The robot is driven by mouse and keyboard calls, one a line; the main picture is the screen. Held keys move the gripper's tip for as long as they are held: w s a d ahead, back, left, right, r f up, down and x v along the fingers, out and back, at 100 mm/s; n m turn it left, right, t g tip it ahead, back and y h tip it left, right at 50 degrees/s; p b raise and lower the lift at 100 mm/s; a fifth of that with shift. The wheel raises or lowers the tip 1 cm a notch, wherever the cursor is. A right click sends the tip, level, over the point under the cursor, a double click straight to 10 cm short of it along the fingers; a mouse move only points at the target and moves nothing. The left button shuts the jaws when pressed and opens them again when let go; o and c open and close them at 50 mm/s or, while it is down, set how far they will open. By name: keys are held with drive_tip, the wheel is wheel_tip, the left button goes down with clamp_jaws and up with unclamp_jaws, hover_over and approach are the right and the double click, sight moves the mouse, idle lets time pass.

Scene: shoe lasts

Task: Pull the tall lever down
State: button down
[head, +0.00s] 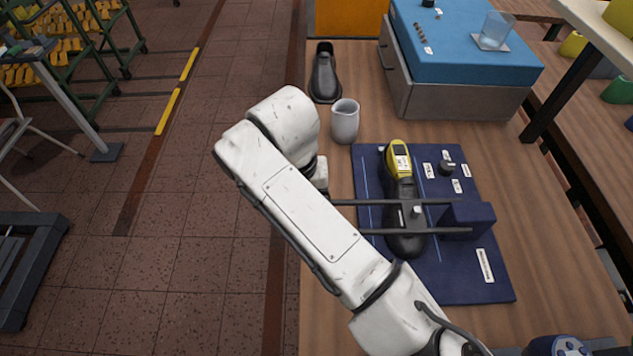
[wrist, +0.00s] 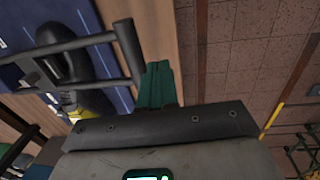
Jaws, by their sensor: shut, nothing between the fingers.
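The tall lever (head: 400,201) shows as two dark parallel bars running left from a dark blue block (head: 468,220) on a blue board (head: 472,275). The bars pass above a black and yellow shoe last (head: 404,245). In the wrist view the lever's bars (wrist: 75,42) meet a thick dark crossbar (wrist: 128,52). My gripper (wrist: 159,70) has its green fingers shut and empty, just right of the crossbar. I cannot tell whether they touch it. In the head view my arm hides the gripper and the lever's left end.
A grey-white cup (head: 345,121) and a dark shoe-shaped last (head: 325,72) stand behind the board on the wooden table (head: 575,225). A grey case with a blue top (head: 455,50) carries a glass (head: 495,30). The tiled floor left of the table is open near my arm.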

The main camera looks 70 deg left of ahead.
drive_tip(key=s+a+r+b, duration=0.2)
drive_tip(key=s+a+r, duration=0.1)
drive_tip(key=s, duration=0.6)
drive_tip(key=shift+a+r, duration=0.3)
drive_tip(key=shift+a, duration=0.05)
